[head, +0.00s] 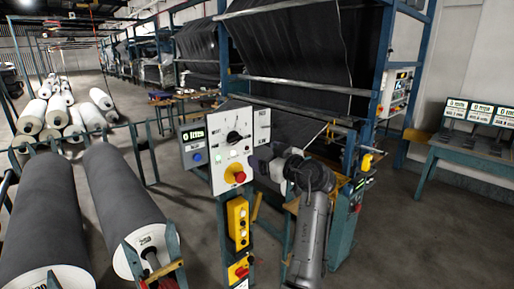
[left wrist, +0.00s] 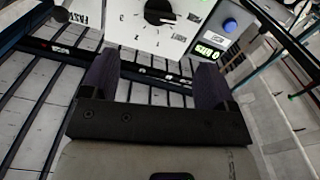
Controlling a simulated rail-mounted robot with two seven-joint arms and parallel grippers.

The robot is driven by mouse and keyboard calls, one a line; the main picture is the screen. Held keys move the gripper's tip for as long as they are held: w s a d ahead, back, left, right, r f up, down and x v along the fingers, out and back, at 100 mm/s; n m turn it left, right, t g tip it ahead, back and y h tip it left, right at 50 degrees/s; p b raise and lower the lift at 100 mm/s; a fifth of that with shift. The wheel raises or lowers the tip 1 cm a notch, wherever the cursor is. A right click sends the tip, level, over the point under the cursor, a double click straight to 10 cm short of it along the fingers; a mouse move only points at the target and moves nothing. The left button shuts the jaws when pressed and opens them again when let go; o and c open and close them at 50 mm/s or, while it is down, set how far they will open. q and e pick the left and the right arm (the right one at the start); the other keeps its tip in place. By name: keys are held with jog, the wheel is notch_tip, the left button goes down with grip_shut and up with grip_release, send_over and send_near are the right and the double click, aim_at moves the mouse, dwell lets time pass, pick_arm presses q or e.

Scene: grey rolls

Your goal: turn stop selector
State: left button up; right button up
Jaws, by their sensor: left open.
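The selector is a black round knob (head: 233,137) on the white face of a control panel (head: 220,118), with marks around it. The knob also shows at the top of the left wrist view (left wrist: 158,12), where the panel appears upside down with the digits 1, 2 and 3 around the knob. My left gripper (head: 262,163) is at the panel's lower right in the head view. In the left wrist view my left gripper (left wrist: 154,68) has its two dark fingers wide apart, nothing between them. The knob lies beyond the fingertips, apart from them. My right gripper is not in view.
A display box (head: 192,145) with a blue button adjoins the panel's left. A yellow button box (head: 238,222) hangs below. Large grey rolls (head: 125,205) lie left.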

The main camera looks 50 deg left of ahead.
aim_at(236, 139)
pick_arm(q)
jog(key=shift+s+a+p, duration=0.2)
jog(key=shift+a+p, duration=0.15)
jog(key=shift+a, duration=1.85)
jog(key=shift+s+a+p, duration=0.25)
jog(key=shift+a+p, duration=0.1)
jog(key=shift+a, duration=1.8)
jog(key=shift+s+a+p, duration=0.2)
jog(key=shift+a+p, duration=0.15)
jog(key=shift+a, duration=1.85)
jog(key=c, duration=0.9)
